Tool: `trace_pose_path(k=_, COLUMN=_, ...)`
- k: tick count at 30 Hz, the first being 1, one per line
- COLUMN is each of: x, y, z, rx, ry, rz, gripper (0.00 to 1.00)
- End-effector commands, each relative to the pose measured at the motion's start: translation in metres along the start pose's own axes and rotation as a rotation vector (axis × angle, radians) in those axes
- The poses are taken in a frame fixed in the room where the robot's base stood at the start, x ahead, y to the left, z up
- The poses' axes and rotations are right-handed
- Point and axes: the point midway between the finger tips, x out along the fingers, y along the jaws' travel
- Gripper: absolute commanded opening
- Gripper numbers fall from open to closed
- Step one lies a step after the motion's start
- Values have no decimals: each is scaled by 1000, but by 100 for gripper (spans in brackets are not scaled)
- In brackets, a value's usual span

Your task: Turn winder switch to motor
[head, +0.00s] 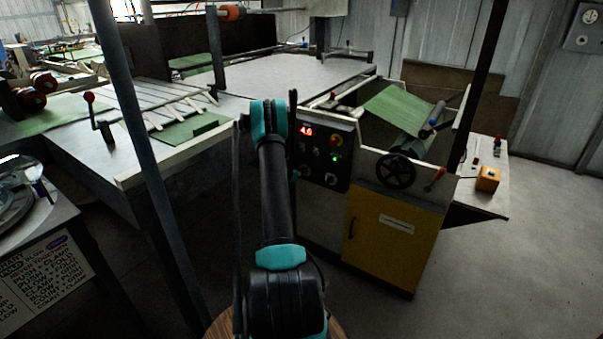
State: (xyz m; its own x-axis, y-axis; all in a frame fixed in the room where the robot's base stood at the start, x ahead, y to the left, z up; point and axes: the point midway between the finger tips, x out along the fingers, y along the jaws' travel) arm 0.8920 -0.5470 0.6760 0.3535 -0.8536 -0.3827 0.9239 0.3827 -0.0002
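A black control panel (327,160) is on the front of the machine, just right of my arm. It has a lit red readout (306,131), a green light and several knobs and buttons. I cannot tell which of them is the winder switch; their labels are too small to read, and my arm covers the panel's left side. My arm reaches up and forward in front of the machine. My gripper is hidden behind the arm's far end, so its fingers do not show.
A dark post (150,150) stands at the left. Floor at right is clear.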

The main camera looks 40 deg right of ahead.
Motion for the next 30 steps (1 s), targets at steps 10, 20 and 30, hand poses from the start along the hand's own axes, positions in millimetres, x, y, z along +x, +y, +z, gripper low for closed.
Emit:
trace_pose_path(k=10, x=0, y=-1, z=0, rx=39, ry=0, rz=16, gripper=0)
trace_pose_path(k=20, x=0, y=-4, z=0, rx=239, ry=0, rz=98, gripper=0)
trace_pose_path(k=30, x=1, y=-7, z=-2, rx=503, ry=0, rz=207, gripper=0)
